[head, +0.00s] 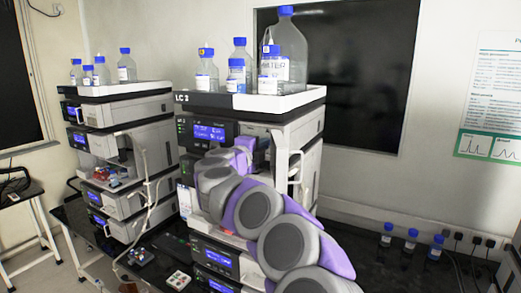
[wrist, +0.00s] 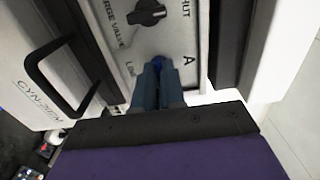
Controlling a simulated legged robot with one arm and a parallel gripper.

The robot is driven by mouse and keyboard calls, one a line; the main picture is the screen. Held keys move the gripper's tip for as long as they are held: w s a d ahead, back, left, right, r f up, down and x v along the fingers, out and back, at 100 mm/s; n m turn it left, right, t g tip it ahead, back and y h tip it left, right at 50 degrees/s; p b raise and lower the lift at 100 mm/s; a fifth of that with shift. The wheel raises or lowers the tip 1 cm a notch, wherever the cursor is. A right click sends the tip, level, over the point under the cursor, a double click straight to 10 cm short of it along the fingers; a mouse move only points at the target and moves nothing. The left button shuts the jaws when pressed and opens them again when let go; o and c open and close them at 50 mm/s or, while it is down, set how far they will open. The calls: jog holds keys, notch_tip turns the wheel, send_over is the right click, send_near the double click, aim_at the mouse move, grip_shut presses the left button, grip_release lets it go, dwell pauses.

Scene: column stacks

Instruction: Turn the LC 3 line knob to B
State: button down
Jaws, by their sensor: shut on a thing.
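The LC 3 stack (head: 182,98) stands in the middle of the head view, with my arm in front of it. The B mark is not visible. Which way the knob points is hidden by the fingers. In the head view, my arm hides the knob and the gripper tips.
A black purge valve knob (wrist: 148,12) is on the same panel, just above. A black handle (wrist: 62,75) sticks out at left. Bottles (head: 285,50) stand in a tray (head: 245,101) on the stack. A second stack (head: 125,110) is at left; small blue-capped bottles (head: 411,240) stand at right.

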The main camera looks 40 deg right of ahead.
jog(key=shift+f, duration=0.3)
jog(key=c, duration=1.5)
grip_release()
jog(key=shift+c, duration=0.2)
jog(key=shift+o, duration=0.2)
jog(key=shift+r, duration=0.1)
jog(key=v, duration=1.7)
jog(key=shift+a, duration=0.2)
